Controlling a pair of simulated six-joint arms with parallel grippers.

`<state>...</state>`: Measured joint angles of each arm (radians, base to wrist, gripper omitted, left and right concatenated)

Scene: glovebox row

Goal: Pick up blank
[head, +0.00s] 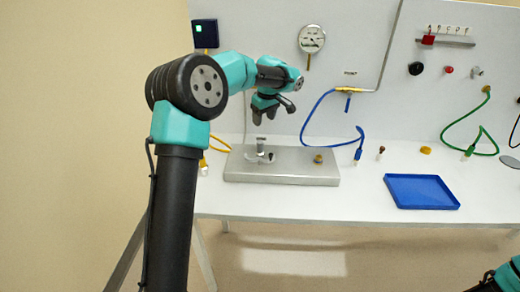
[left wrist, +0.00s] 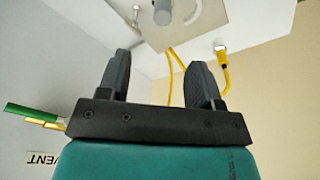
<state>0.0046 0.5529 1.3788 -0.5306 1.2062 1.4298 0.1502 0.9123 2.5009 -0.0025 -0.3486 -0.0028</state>
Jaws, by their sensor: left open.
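No part is labelled blank, so I cannot tell for sure which one it is. A small upright metal piece (head: 261,149) stands on the left of a grey metal plate (head: 290,177) in the head view. A round brass-coloured piece (head: 318,158) sits on the plate's right part. My left gripper (head: 266,116) hangs above the plate's left side, apart from it. In the left wrist view its two dark fingers (left wrist: 158,75) are spread with nothing between them. A grey cylinder (left wrist: 163,12) on the plate shows beyond the fingertips. My right gripper is out of view.
A blue tray (head: 420,203) lies on the white bench at the right. Blue (head: 318,103) and green (head: 466,120) hoses hang from the back panel, which carries a gauge (head: 311,39). A yellow hose (left wrist: 225,75) runs beside the plate. Bench front between plate and tray is clear.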

